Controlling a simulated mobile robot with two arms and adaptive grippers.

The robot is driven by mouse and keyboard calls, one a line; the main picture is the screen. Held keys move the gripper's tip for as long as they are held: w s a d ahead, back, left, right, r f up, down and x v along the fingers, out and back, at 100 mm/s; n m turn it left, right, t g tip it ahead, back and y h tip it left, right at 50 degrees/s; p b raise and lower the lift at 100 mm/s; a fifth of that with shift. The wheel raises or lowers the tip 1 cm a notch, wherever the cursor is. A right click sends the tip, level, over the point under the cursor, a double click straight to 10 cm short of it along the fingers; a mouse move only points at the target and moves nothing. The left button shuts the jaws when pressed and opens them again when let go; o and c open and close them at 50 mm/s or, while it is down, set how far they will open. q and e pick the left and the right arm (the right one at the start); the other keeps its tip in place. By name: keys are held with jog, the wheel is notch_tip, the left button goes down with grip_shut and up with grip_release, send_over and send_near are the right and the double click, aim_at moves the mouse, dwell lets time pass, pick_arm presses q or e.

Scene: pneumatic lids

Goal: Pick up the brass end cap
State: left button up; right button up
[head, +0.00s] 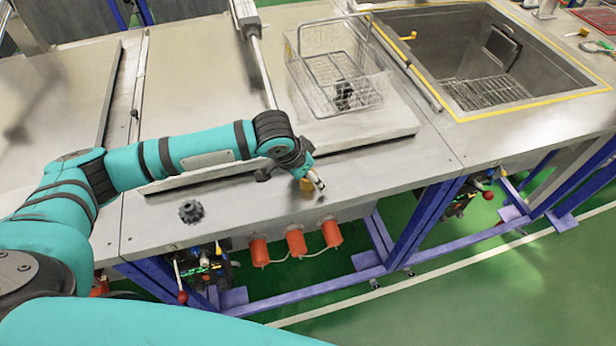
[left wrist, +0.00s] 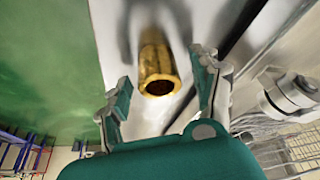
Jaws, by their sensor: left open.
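The brass end cap (head: 306,187) sits on the metal worktop near its front edge, partly hidden by my left gripper (head: 313,178). In the left wrist view the brass end cap (left wrist: 157,68) is a golden cylinder with its open, dark hole facing the camera. It lies between and just beyond the two fingers of my left gripper (left wrist: 160,88). The fingers are spread, with a visible gap on each side of the cap. My right gripper is not in view.
A black knobbed part (head: 191,211) stands on the worktop to the left. A wire basket (head: 335,75) with a dark item in it stands behind on a raised lid (head: 375,128). An open basin (head: 480,50) is at the back right. The worktop edge is close in front.

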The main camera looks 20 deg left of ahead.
pick_arm(q)
grip_shut()
dwell(0.4)
jog(key=shift+r, duration=0.15)
